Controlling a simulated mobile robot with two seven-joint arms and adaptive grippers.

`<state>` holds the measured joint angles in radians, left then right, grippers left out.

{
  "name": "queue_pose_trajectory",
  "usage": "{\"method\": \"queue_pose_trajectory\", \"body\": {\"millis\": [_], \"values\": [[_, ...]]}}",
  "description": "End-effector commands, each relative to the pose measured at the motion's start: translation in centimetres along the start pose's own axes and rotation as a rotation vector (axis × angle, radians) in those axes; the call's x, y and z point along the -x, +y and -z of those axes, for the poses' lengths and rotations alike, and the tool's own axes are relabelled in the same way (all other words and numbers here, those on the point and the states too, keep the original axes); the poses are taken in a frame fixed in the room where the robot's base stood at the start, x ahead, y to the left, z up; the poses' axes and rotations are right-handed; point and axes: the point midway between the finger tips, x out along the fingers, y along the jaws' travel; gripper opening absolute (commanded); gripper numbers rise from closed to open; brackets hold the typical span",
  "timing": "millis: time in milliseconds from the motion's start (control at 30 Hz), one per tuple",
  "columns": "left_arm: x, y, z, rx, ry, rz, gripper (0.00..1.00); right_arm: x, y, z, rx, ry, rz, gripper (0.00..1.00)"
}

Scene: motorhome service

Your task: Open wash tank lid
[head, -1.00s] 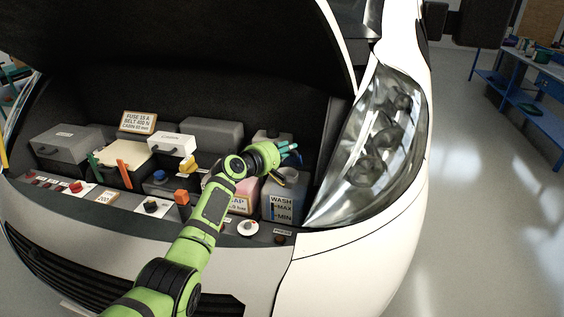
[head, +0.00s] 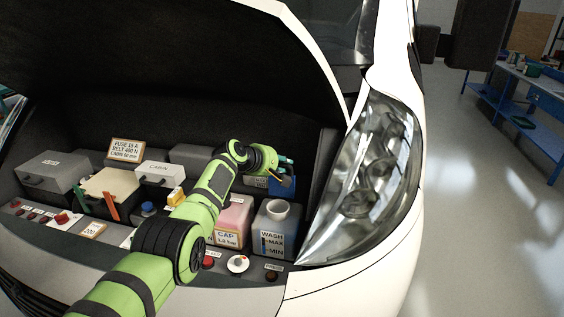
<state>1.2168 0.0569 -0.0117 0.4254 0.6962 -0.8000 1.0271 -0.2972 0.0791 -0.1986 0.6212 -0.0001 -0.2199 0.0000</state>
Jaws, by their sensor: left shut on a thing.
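The wash tank (head: 272,239) is a pale grey box labelled WASH with MAX and MIN marks, at the right end of the engine bay. Its round neck (head: 281,208) shows uncovered at the top. My left gripper (head: 287,178) is above and behind the neck, apart from it. It is shut on what appears to be the wash tank lid, mostly hidden by the fingers. A blue patch shows just by the fingertips; I cannot tell whether it belongs to the lid. My right gripper is not in view.
A pink tank (head: 234,216) with a CAP label stands left of the wash tank. The headlight (head: 365,170) is close on the right. The raised hood (head: 170,65) overhangs the bay. A white knob (head: 238,263) sits on the front panel.

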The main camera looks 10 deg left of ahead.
Motion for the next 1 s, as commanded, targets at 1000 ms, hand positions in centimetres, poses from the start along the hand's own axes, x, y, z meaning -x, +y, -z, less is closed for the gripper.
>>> {"method": "queue_pose_trajectory", "body": {"millis": [1000], "values": [[-0.29,-1.13,-0.04,0.009,-0.002,0.041,0.32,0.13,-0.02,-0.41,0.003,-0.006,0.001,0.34]]}}
